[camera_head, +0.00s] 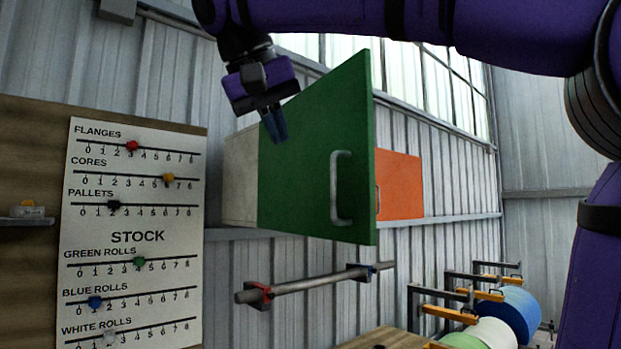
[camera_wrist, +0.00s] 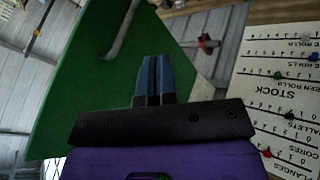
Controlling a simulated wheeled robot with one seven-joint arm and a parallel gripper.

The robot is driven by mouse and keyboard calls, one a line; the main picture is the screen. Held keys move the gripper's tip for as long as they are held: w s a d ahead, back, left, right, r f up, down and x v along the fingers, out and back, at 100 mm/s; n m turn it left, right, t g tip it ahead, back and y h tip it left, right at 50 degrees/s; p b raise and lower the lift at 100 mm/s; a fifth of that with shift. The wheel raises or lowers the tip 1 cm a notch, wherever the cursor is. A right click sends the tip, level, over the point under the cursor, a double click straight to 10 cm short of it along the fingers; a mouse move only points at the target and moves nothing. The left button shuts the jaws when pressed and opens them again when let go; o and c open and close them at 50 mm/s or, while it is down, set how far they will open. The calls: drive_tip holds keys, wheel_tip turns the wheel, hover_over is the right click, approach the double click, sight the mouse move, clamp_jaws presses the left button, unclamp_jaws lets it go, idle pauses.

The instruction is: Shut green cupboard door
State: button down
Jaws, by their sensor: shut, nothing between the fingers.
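The green cupboard door (camera_head: 310,165) stands open, swung out from the pale cupboard body (camera_head: 240,175) on the wall. A grey bar handle (camera_head: 341,188) is on its face near the free edge. My gripper (camera_head: 276,128) is shut and empty, in front of the green door near its left, upper part. In the wrist view the blue fingertips (camera_wrist: 154,70) are together over the green door (camera_wrist: 90,85), and the handle (camera_wrist: 122,30) shows beyond them. Whether the fingers touch the door I cannot tell.
An orange door (camera_head: 400,185) is behind the green one, to the right. A stock board (camera_head: 135,235) with sliders hangs at left. Below the cupboard is a grey rod (camera_head: 310,284) on brackets. Rolls (camera_head: 515,312) sit on racks at lower right.

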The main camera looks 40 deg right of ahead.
drive_tip(key=d+f, duration=0.7)
drive_tip(key=d, duration=0.2)
drive_tip(key=shift+w, duration=0.4)
